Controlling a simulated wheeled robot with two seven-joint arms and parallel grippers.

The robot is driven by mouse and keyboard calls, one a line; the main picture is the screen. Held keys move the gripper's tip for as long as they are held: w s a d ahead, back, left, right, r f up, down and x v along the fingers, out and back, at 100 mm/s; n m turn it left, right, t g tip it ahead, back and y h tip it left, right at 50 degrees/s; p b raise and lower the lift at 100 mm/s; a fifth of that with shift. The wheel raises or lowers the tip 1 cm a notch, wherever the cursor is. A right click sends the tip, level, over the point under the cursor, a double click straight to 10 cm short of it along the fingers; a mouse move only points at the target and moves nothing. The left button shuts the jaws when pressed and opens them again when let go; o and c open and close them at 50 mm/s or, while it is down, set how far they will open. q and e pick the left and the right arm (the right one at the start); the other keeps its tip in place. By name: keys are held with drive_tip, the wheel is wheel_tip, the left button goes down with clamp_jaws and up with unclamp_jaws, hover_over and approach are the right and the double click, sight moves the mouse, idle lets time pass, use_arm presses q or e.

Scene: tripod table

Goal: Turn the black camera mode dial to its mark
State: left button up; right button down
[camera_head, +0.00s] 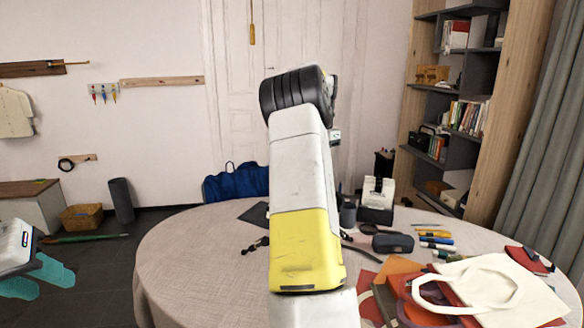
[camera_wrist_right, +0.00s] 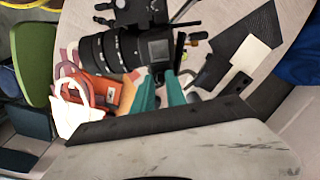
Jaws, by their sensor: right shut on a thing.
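The black camera (camera_wrist_right: 158,48) stands on the round table (camera_head: 185,250), with its large ribbed lens pointing left in the right wrist view. My right gripper (camera_wrist_right: 160,78) reaches its body with teal fingers close together, shut on the mode dial, which is mostly hidden between the fingertips. The dial's mark cannot be made out. In the head view my right arm covers the camera and the right gripper. My left gripper (camera_head: 38,276) is open and empty at the far left, with teal fingers apart, away from the table.
A dark case (camera_head: 393,243), several pens (camera_head: 436,240) and a white-fronted box (camera_head: 378,196) are at the back right. The table's left part is clear. A blue bag (camera_head: 236,183) is behind the table.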

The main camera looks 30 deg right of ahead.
drive_tip(key=shift+n, duration=1.6)
drive_tip(key=c, duration=1.6)
unclamp_jaws()
wheel_tip(320, 180, up, 8)
drive_tip(key=shift+f, duration=0.1)
